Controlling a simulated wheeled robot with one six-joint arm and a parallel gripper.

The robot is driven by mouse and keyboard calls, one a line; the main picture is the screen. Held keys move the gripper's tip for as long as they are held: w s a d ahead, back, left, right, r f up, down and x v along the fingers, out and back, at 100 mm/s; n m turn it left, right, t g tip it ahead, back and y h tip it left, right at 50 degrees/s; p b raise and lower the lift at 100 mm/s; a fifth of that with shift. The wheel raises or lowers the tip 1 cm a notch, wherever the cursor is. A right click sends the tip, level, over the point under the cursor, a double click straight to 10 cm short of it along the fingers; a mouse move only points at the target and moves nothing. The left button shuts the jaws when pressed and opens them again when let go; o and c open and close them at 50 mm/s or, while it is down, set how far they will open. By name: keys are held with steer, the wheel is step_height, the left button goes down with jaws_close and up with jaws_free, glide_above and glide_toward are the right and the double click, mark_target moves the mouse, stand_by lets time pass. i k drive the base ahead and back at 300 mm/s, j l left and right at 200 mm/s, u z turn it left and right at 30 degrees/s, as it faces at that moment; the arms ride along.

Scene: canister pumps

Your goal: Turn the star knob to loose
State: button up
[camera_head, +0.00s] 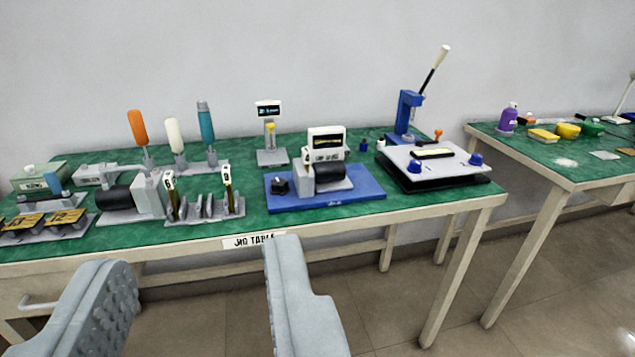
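A small black knob (280,187), which looks like the star knob, stands on the left part of a blue base plate (350,200) on the green table. It is beside a grey block with a black cylinder (332,179) and a white-framed panel. Its lobes and any loose or tight marking are too small to read. My gripper (193,262) is open and empty, its two grey fingers wide apart in front of the table's front edge. It is well apart from the knob, which shows to the upper right of the gap.
The green table (335,222) carries a "JIG TABLE" label. Upright grey jigs (205,205) stand left of the blue plate. Orange, white and teal handles rise behind. A white plate with blue knobs (435,165) and a lever press (408,112) stand right. A second table (560,165) is further right.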

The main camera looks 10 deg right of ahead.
mark_target(279, 187)
steer(key=i+j, duration=0.7)
steer(key=i, duration=0.25)
steer(key=l+z, duration=0.05)
